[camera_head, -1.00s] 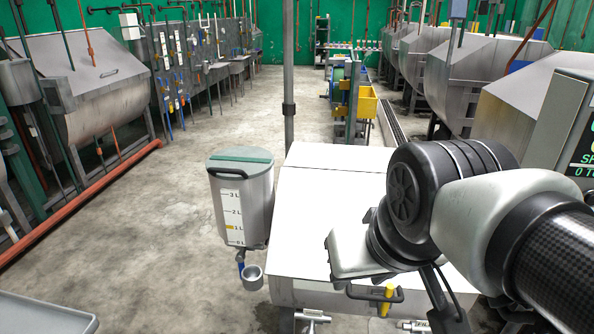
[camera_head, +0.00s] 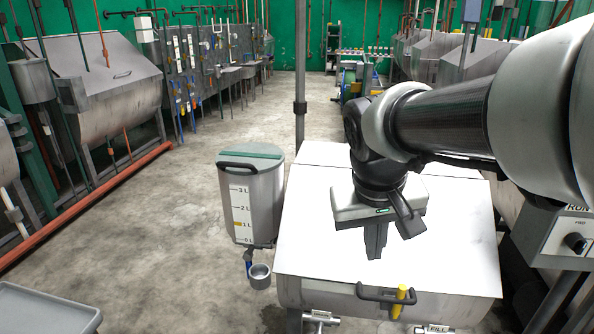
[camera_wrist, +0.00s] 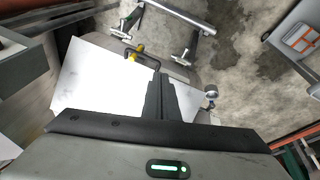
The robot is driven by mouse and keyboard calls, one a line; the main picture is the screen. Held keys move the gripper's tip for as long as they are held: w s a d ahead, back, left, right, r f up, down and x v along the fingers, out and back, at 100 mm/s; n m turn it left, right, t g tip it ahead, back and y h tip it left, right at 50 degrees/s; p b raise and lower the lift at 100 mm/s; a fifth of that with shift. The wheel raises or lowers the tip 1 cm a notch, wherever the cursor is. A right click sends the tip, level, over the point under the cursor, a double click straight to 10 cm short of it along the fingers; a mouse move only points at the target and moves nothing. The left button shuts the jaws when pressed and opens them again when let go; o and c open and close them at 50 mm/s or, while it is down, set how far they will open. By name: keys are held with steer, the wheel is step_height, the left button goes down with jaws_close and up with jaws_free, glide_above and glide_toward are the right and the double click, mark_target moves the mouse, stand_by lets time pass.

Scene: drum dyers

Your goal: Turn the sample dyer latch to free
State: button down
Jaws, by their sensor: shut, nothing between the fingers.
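The sample dyer is the box with the broad white lid (camera_head: 310,235) in front of me. A black bar handle (camera_head: 370,293) sits at the lid's front edge. The yellow latch (camera_head: 400,302) stands at the right part of that handle, roughly upright in the head view. The latch also shows in the wrist view (camera_wrist: 138,49), beside the black handle. My gripper (camera_head: 375,252) is shut and empty, pointing down over the white lid, behind the latch and apart from it. Its fingers also show in the wrist view (camera_wrist: 159,78).
A grey measuring tank (camera_head: 252,200) with a small cup (camera_head: 260,276) stands left of the dyer. A vertical pole (camera_head: 299,105) rises behind it. A control box with a black knob (camera_head: 575,242) is at the right. The floor at left is open.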

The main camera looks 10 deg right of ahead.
steer(key=w+d+f+g+h+b, duration=0.2)
steer(key=w+d+f+b, duration=0.1)
steer(key=w+f, duration=0.7)
steer(key=g+b, duration=0.1)
steer(key=b, duration=0.1)
glide_toward(385, 298)
steer(key=f, duration=0.2)
steer(key=f+b, duration=0.1)
steer(key=f, duration=0.2)
steer(key=shift+w+a+f, duration=0.1)
steer(key=shift+w, duration=0.1)
steer(key=d, duration=0.3)
steer(key=shift+s+d+f, duration=0.15)
steer(key=shift+d+f, duration=0.05)
steer(key=shift+d, duration=0.45)
steer(key=shift+r, duration=0.1)
